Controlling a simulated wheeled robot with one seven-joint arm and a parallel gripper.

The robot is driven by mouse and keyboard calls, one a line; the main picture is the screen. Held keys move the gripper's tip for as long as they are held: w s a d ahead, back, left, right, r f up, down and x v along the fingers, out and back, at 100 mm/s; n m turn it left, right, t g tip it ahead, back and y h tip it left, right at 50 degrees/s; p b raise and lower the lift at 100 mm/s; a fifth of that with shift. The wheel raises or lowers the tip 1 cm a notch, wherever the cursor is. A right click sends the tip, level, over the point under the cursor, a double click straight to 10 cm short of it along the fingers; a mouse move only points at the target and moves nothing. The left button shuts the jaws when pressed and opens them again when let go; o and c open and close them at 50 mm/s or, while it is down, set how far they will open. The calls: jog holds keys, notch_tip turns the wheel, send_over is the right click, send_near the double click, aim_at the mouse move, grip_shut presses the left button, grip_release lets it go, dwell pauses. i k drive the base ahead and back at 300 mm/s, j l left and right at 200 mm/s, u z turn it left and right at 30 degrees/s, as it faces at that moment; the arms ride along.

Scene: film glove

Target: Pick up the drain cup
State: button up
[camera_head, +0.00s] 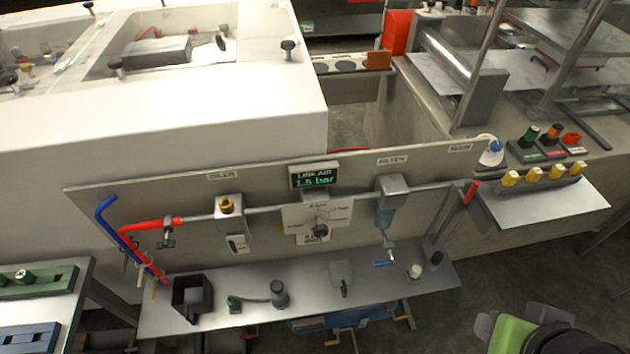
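I cannot tell for sure which object is the drain cup. A black, square, open-topped cup (192,297) stands upright at the left end of the grey shelf (425,277) below the air-line panel, and it looks the most like one. A dark grey round pot (279,293) stands further right on the same shelf. My gripper (517,318) appears to be the green, black and grey part at the bottom right, cut by the picture edge. It is well right of the shelf and away from the cup. Its fingers are not clear.
The upright panel (272,185) behind the shelf carries a red and blue pipe, a display, an oiler and a filter (387,205). Small parts stand along the shelf. Yellow knobs (535,173) stand at right. Floor is open at lower right.

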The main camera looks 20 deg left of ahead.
aim_at(340, 273)
jog(key=j+u, duration=0.7)
jog(key=j, duration=0.25)
jog(key=j+u, duration=0.35)
jog(key=j, duration=0.15)
jog(key=i, duration=0.05)
